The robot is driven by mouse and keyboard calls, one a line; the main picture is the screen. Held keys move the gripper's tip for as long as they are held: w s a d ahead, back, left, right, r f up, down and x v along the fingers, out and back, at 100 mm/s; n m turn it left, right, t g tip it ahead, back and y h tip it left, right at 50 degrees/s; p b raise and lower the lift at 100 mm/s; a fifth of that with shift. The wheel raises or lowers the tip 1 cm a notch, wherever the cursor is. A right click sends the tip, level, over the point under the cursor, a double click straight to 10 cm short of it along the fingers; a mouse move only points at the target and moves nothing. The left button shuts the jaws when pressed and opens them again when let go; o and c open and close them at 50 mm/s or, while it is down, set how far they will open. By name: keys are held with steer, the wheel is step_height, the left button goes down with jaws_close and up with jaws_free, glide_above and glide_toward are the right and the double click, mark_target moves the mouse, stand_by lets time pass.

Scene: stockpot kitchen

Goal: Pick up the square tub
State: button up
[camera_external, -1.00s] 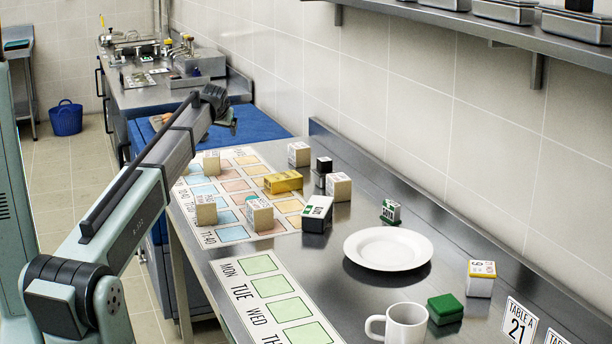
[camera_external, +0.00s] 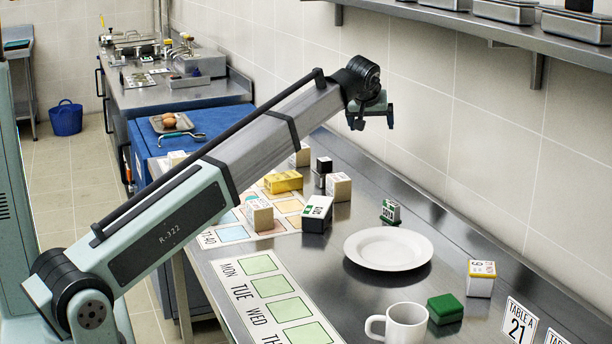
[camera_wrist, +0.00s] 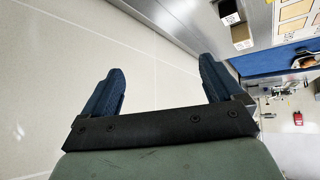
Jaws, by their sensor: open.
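A small square green tub (camera_external: 445,309) with a darker lower part sits on the steel counter at the front right, right of the white mug; it best fits the square tub, though no label names it. My gripper (camera_external: 372,118) is raised above the back of the counter near the tiled wall, well away from the tub. In the wrist view my gripper (camera_wrist: 159,78) has its two blue fingers spread wide, with nothing between them but wall. The green tub is not visible in the wrist view.
Several boxes and a yellow block (camera_external: 283,182) lie farther back. A shelf (camera_external: 480,28) overhangs the right wall.

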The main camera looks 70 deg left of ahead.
steer(key=w+d+h, duration=0.2)
steer(key=w+d, duration=0.1)
steer(key=d, duration=1.5)
steer(key=m+g+h, duration=0.1)
steer(key=g+h, duration=0.3)
steer(key=g, duration=0.1)
glide_above(483, 267)
step_height(483, 267, down, 7)
steer(key=f, duration=0.7)
steer(key=shift+a+f, duration=0.1)
steer(key=shift+a, duration=0.15)
steer(key=shift+s+d+f, duration=0.1)
steer(key=shift+d+f, duration=0.05)
steer(key=shift+f, duration=1.5)
steer(key=shift+d+f, duration=0.15)
steer(key=shift+f, duration=1.5)
steer(key=shift+c, duration=0.4)
steer(key=c, duration=1.1)
